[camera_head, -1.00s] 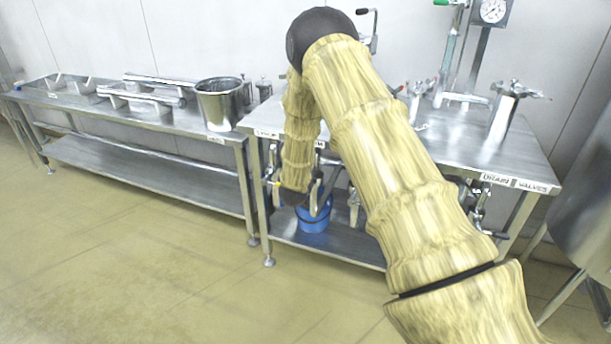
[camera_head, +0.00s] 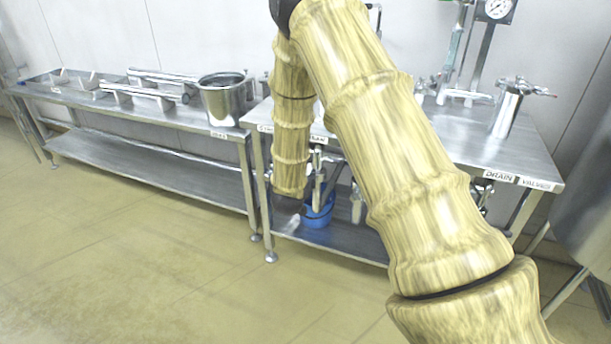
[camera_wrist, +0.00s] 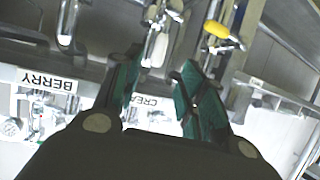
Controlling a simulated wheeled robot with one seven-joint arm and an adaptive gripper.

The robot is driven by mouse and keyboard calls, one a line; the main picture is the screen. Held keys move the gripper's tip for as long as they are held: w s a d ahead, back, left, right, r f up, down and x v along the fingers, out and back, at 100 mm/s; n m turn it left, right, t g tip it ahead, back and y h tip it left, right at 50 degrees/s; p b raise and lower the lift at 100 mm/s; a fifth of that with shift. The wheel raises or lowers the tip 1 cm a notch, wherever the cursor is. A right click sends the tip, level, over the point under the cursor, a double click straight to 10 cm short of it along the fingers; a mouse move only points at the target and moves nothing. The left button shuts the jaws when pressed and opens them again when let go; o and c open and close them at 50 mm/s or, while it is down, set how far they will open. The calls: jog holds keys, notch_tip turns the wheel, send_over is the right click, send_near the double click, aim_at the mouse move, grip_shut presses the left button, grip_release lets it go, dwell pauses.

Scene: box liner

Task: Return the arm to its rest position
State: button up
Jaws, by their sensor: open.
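My arm, in a pale wood-like covering, rises across the right half of the head view. It bends at a dark elbow joint at the top edge, and the forearm hangs down in front of the right table (camera_head: 470,150). In the wrist view, my gripper (camera_wrist: 160,75) shows two dark fingers with green pads, spread apart. Nothing is held between them. The gripper cannot be made out clearly in the head view.
A blue bucket (camera_head: 318,212) stands on the lower shelf beside the forearm. A steel pot (camera_head: 226,100) sits on the left table (camera_head: 190,118). In the wrist view, a BERRY label (camera_wrist: 47,80) and a yellow-tipped lever (camera_wrist: 217,30) are near the fingers. The floor at left is clear.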

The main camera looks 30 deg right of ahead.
jog(key=shift+s+a+r, duration=0.2)
jog(key=shift+s+a, duration=0.1)
jog(key=shift+a, duration=0.05)
dwell(0.3)
jog(key=s+a+f+n+g+y+p, duration=0.25)
jog(key=s+a+f, duration=0.35)
jog(key=s+f, duration=0.35)
jog(key=s+a+f+n+g+y+p, duration=0.1)
jog(key=s+a+f+n+y, duration=0.15)
jog(key=s+a+f, duration=0.5)
jog(key=s+a+f+n+g+y+p, duration=0.1)
jog(key=s+a+g, duration=0.1)
jog(key=s, duration=0.8)
jog(key=s+a+f+n+g+y+p, duration=0.1)
jog(key=s+a+f+g, duration=0.1)
jog(key=s, duration=0.8)
jog(key=s+a+f+g+y+p, duration=0.1)
jog(key=s+a+g+y, duration=0.1)
jog(key=s, duration=0.9)
jog(key=shift+a+f+n, duration=0.35)
jog(key=shift+a+n, duration=0.05)
jog(key=shift+a, duration=0.05)
jog(key=shift+s+g, duration=0.1)
jog(key=shift+g, duration=0.15)
